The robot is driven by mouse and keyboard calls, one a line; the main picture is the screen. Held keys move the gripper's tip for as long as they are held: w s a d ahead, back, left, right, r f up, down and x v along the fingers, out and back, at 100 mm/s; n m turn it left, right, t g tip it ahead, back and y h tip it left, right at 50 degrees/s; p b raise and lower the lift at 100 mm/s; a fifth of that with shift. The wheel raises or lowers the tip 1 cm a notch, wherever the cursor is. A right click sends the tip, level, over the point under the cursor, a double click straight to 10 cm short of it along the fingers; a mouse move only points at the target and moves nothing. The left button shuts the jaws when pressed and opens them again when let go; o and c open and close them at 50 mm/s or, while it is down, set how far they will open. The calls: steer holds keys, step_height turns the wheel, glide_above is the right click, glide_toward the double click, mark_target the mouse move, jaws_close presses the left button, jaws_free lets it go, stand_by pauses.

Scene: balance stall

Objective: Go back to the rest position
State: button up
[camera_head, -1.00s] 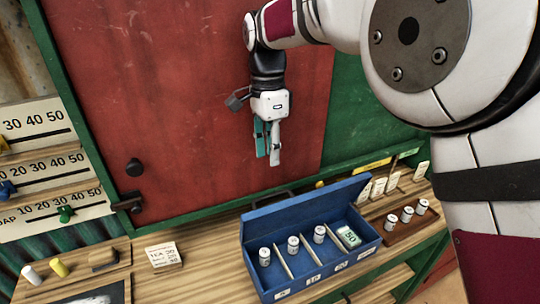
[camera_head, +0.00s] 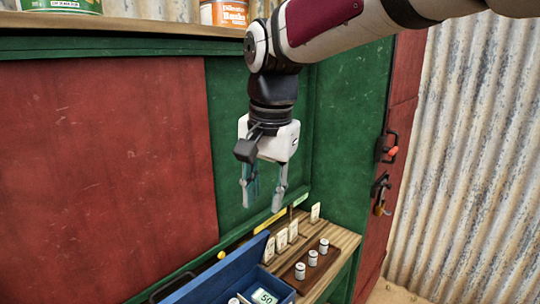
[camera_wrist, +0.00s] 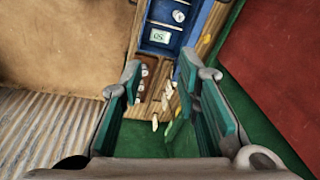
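My gripper (camera_head: 263,187) hangs with its fingers pointing down, in the air above the right part of the stall counter. Its fingers are apart with nothing between them. The wrist view also shows the two teal-padded fingers (camera_wrist: 176,110) spread wide, with the counter far below. My arm reaches in from the upper right in the head view.
Below are the open blue box (camera_head: 215,280) and a brown rack (camera_head: 305,270) with white cylinders. Several cards (camera_head: 281,240) stand behind the rack. A shelf (camera_head: 120,27) with cans crosses above left. A red door (camera_head: 395,150) and corrugated wall (camera_head: 465,150) stand right.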

steer(key=s+d+f+n+t, duration=0.1)
steer(key=s+d+n+t, duration=0.1)
steer(key=s+d, duration=0.7)
steer(key=s+d+f+n+t, duration=0.2)
steer(key=s+d, duration=0.7)
steer(key=d, duration=0.2)
steer(key=shift+f+n+h, duration=0.3)
steer(key=shift+n+h, duration=0.1)
